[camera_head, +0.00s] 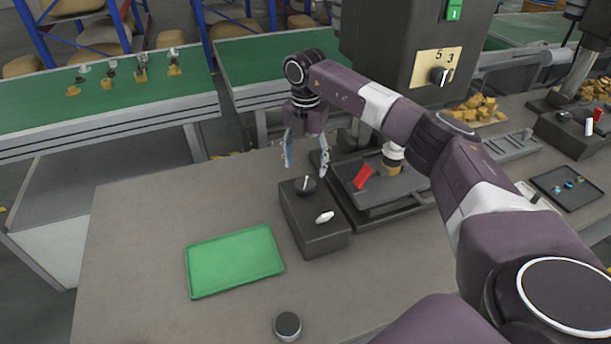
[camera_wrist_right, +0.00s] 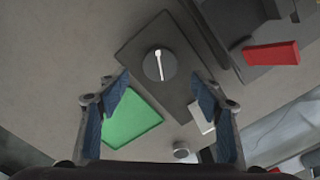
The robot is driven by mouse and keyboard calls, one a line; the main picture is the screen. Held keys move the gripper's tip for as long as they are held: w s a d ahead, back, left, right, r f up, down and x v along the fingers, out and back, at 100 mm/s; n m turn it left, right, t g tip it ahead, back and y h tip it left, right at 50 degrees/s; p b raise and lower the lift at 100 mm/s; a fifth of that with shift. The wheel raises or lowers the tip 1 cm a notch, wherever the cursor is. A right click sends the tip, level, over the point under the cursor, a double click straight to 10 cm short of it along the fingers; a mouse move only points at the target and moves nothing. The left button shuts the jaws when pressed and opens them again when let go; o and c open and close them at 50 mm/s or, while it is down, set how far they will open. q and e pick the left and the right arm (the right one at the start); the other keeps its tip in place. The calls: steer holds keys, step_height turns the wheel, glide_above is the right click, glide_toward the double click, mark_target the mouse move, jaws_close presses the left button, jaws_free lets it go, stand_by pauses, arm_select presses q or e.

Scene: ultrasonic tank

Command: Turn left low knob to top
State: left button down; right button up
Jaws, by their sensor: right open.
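A dark control box (camera_head: 317,238) stands on the grey table. On its far end is a round black knob (camera_head: 305,184) with a light pointer line; in the right wrist view this knob (camera_wrist_right: 159,65) has its white pointer running nearly up and down the picture. My left gripper is out of view.
A green tray (camera_head: 235,262) lies left of the box, and a small round dark-topped item (camera_head: 288,325) is near the front. A machine base with a red part (camera_head: 362,176) stands close on the right. Another knob (camera_head: 440,76) is on the machine head. The left table area is clear.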

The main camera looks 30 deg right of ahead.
mark_target(306, 183)
step_height(306, 183, up, 6)
steer(key=shift+f, duration=0.25)
stand_by(0.5)
